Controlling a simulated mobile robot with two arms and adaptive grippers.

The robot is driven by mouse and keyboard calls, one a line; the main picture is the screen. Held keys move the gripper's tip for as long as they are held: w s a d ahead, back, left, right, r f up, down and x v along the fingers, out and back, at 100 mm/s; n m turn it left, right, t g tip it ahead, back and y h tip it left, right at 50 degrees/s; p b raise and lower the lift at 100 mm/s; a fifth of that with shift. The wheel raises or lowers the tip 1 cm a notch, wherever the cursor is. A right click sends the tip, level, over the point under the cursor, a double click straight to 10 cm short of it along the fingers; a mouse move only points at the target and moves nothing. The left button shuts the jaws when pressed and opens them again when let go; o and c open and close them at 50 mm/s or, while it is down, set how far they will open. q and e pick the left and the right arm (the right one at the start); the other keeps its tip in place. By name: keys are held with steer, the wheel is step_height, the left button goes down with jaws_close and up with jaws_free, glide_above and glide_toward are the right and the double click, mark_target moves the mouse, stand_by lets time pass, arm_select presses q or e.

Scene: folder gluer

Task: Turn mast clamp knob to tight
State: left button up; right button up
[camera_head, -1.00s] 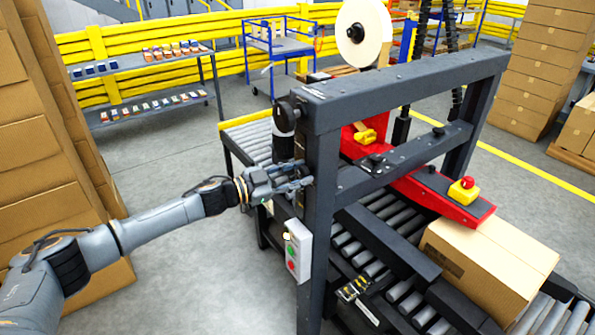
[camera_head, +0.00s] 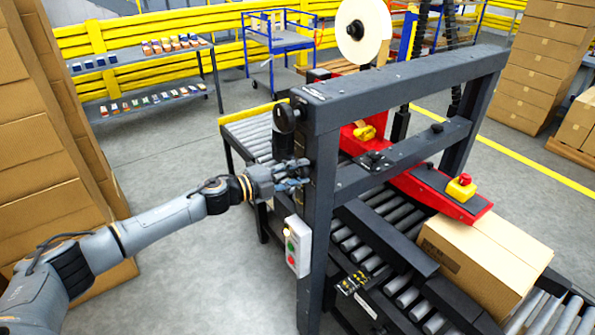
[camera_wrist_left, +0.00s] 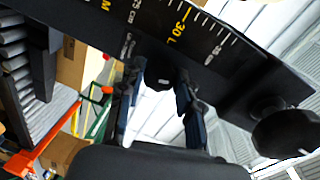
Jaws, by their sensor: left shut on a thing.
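The mast clamp knob (camera_wrist_left: 160,80) is a small dark knob on the black mast plate, seen between my fingers in the left wrist view. My left gripper (camera_wrist_left: 160,100) has one blue-grey finger on each side of it and is shut on it. In the head view, my left gripper (camera_head: 303,174) is at the near left post (camera_head: 318,215) of the dark machine frame, and the knob itself is hidden there. The knob's tight mark cannot be made out. My right gripper is not in view.
A larger black round knob (camera_head: 287,117) sits above my gripper on the post. A carton (camera_head: 485,262) lies on the rollers at right. Stacked cartons (camera_head: 50,150) stand close to my left arm.

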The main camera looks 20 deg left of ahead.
arm_select(q)
steer(key=shift+m+y, duration=0.3)
steer(key=shift+m, duration=1.4)
steer(key=o, duration=1.2)
steer(key=shift+c, duration=0.2)
steer(key=v, duration=1.2)
steer(key=shift+f, duration=0.15)
steer(key=shift+s+d, duration=0.1)
